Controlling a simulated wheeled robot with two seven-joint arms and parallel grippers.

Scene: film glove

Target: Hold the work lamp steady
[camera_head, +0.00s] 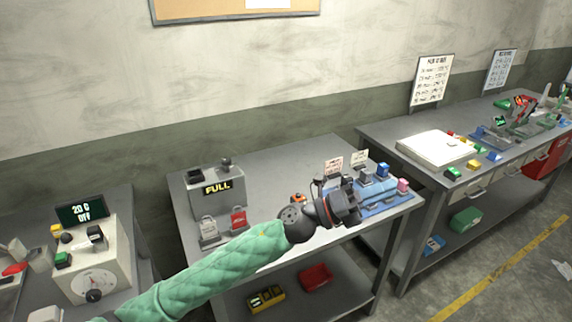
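My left arm, in a green quilted sleeve, reaches in from the lower left. Its dark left gripper (345,205) is over the front right part of the middle grey table (270,165), beside a blue tray (385,206). The gripper is seen from behind, and its fingers blend with dark parts around them. I cannot tell whether it is open or shut, or whether it holds the work lamp. I cannot pick out the work lamp for certain. A bright patch shows on the tabletop just below the gripper. My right gripper is not in view.
A grey box reading FULL (217,188) stands at the table's left, with padlock-shaped pieces, one being red (238,220), before it. Small blue (383,170) and pink (402,185) blocks are near the tray. A dial device (92,270) stands left; another bench (400,135) stands right.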

